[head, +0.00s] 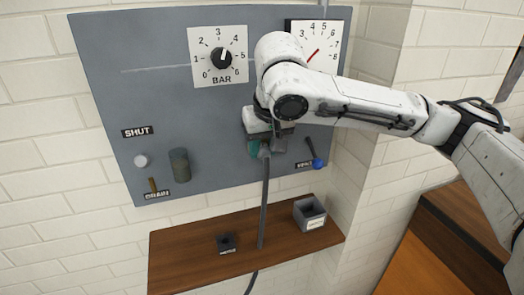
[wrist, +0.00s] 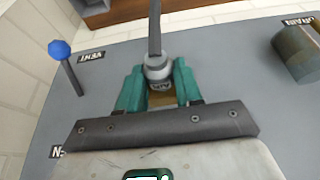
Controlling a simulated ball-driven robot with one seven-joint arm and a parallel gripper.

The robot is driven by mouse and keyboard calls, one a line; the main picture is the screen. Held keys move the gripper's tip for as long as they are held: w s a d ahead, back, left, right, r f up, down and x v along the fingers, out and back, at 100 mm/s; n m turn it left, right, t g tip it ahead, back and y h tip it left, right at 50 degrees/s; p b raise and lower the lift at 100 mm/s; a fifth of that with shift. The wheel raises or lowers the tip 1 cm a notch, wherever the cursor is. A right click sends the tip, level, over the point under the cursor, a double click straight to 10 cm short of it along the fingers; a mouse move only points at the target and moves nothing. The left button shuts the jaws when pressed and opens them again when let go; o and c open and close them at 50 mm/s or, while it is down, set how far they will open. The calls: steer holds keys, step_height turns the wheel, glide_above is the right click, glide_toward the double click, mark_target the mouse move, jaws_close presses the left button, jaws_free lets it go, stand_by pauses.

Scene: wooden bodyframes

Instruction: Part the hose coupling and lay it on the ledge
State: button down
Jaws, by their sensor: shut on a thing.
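The hose coupling (wrist: 158,68) is a grey collar at the end of a dark hose (head: 265,200), with a brass-coloured part beside it. My gripper (wrist: 159,85) has its teal fingers shut on the coupling, one on each side. In the head view my gripper (head: 262,147) is in front of the lower middle of the grey panel. My wrist hides the coupling's panel side, so I cannot tell whether it is joined there. The brown wooden ledge (head: 185,265) is below the panel; the hose hangs down past it.
On the ledge are a small dark holder (head: 227,243) and a grey open box (head: 309,214) at the right. The panel (head: 110,70) carries a BAR knob (head: 221,57), a red-needle gauge (head: 318,48), a blue-tipped VENT lever (head: 317,160) and a dark cylinder (head: 180,165). The ledge's left part is clear.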

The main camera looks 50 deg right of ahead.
steer(key=shift+s+a, duration=0.4)
steer(key=shift+s, duration=0.2)
stand_by(0.4)
steer(key=shift+s+a+p, duration=0.15)
steer(key=shift+s+a, duration=0.2)
steer(key=shift+s, duration=0.2)
steer(key=shift+s+a+p, duration=0.15)
steer(key=shift+s+a, duration=0.2)
steer(key=shift+s, duration=0.2)
steer(key=shift+w, duration=0.1)
